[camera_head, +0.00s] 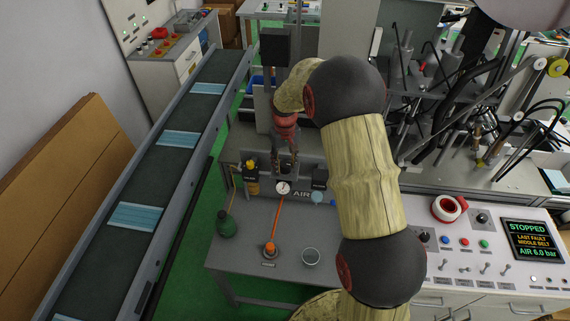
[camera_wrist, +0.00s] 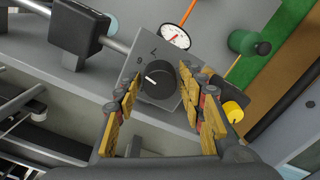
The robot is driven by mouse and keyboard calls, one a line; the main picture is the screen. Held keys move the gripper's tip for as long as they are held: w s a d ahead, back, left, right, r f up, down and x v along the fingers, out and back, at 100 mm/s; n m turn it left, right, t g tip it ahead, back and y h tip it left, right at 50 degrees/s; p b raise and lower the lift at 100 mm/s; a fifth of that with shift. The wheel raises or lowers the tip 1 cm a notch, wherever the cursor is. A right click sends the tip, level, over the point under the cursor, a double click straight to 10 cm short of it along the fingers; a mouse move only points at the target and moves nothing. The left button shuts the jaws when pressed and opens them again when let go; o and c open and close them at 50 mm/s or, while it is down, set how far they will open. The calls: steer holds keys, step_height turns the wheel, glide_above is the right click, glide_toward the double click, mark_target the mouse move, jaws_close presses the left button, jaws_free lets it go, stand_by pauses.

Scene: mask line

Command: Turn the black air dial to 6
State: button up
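The black air dial (camera_wrist: 158,82) sits on a grey block (camera_wrist: 172,57) marked 6 and 7. Its white pointer line points left and slightly up in the wrist view, a little to the side of the 6 away from the 7. My gripper (camera_wrist: 169,84) is open, with one finger on each side of the dial; I cannot tell whether either finger touches it. In the head view my gripper (camera_head: 286,158) is above the block, behind the white gauge (camera_head: 283,187), and the dial face cannot be made out. The display (camera_head: 533,240) reads STOPPED and AIR 6.0 bar.
A yellow-topped fitting (camera_head: 251,178) and a dark block (camera_head: 320,179) flank the dial. A conveyor (camera_head: 160,165) runs along the left.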

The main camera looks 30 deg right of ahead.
mark_target(285, 164)
steer(key=shift+o, duration=1)
step_height(285, 164, up, 12)
stand_by(0.3)
steer(key=s+a+r+t+b, duration=0.2)
steer(key=s+a, duration=0.2)
steer(key=s, duration=0.6)
steer(key=s+a+r+t+b, duration=0.1)
steer(key=s+a+r+b, duration=0.1)
steer(key=s, duration=0.9)
steer(key=s+a+r+t+b, duration=0.2)
steer(key=s+a, duration=0.4)
steer(key=s, duration=0.4)
steer(key=shift+s+r+n+t+b, duration=0.3)
steer(key=shift+s+n+b, duration=0.1)
steer(key=shift+b, duration=0.3)
